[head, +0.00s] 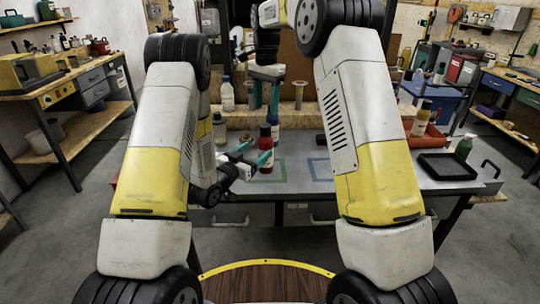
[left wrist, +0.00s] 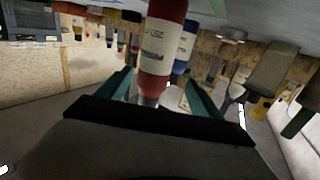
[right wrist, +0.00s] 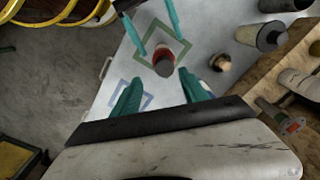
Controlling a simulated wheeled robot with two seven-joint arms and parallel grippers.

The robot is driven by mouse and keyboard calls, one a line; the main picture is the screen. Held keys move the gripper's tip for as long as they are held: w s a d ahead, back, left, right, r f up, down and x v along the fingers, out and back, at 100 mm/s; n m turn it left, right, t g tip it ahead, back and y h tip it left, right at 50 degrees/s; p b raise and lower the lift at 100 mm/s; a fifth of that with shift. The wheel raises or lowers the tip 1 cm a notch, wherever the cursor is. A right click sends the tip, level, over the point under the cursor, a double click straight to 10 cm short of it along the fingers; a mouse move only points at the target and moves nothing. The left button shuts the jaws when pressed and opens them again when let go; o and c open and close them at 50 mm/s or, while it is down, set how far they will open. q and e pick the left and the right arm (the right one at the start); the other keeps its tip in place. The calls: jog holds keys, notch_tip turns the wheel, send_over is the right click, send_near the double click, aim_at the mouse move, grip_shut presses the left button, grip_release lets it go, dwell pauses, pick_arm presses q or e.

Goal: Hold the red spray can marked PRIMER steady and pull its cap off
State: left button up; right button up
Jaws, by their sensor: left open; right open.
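The red spray can (head: 265,152) stands upright on the grey workbench, in the green outlined square. Its label and lettering show in the left wrist view (left wrist: 158,45), where the picture is upside down. Its dark cap (right wrist: 165,68) is on, seen from above in the right wrist view. My left gripper (head: 252,160) is open, low at the can, with a teal finger on either side; contact cannot be told. My right gripper (head: 266,96) is open and empty, pointing down above the can, its fingers (right wrist: 160,95) apart from the cap.
A blue outlined square (head: 321,170) to the right is bare.

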aim_at(265, 125)
pick_arm(q)
jog(key=shift+d+f+h, duration=0.3)
jog(key=shift+d+f, duration=0.15)
jog(key=shift+d, duration=0.05)
pick_arm(e)
jog(key=shift+w+a+f, duration=0.15)
jog(key=shift+w+f, duration=0.35)
jog(key=shift+w, duration=0.05)
pick_arm(q)
jog(key=shift+x, duration=3.85)
grip_shut()
pick_arm(e)
jog(key=shift+o, duration=0.9)
notch_tip(265, 125, down, 8)
jog(key=n, duration=0.3)
jog(key=shift+r, duration=0.15)
